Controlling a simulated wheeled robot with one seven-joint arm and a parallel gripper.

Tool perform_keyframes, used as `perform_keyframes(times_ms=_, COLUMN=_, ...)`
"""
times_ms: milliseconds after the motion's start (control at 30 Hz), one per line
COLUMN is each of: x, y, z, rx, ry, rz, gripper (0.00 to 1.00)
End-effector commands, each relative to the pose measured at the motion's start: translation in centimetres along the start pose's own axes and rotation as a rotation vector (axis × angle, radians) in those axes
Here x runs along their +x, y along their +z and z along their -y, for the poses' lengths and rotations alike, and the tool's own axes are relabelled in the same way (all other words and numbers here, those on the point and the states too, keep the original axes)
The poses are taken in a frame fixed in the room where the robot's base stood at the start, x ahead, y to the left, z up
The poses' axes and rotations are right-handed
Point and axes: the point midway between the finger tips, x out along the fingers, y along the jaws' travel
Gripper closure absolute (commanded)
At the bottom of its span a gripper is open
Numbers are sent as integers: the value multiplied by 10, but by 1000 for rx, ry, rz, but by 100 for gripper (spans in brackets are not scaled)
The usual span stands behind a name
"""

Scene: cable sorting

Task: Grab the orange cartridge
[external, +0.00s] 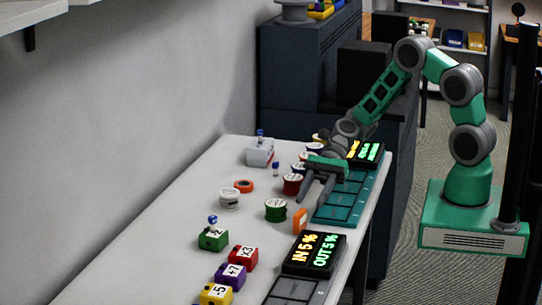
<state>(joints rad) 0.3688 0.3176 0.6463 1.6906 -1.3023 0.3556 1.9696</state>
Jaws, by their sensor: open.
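A small upright orange block (300,220), which looks like the orange cartridge, stands on the white table (170,258) beside the near left corner of a teal compartment tray (335,215). My gripper (315,198) points down above the table, just behind the orange block and near the tray's left edge. Its two fingers are apart, and I see nothing between them. The fingertips look close to the block, but I cannot tell the exact gap.
A green spool (276,210) and a red spool (292,184) stand left of my gripper. A white spool (229,198) and an orange ring (243,186) lie further left. A black display (314,253) stands in front.

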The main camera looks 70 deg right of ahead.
Motion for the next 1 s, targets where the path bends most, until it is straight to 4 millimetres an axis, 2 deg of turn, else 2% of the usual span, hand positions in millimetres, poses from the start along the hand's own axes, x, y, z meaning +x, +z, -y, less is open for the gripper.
perform_keyframes(times_ms=433, x=68, y=5, z=3, rx=-2, ry=3, rz=0, gripper=58)
perform_keyframes(times_ms=667, x=71, y=4, z=4, rx=-2, ry=0, rz=0, gripper=58)
perform_keyframes(times_ms=1000, x=71, y=4, z=4, rx=-2, ry=0, rz=0, gripper=85)
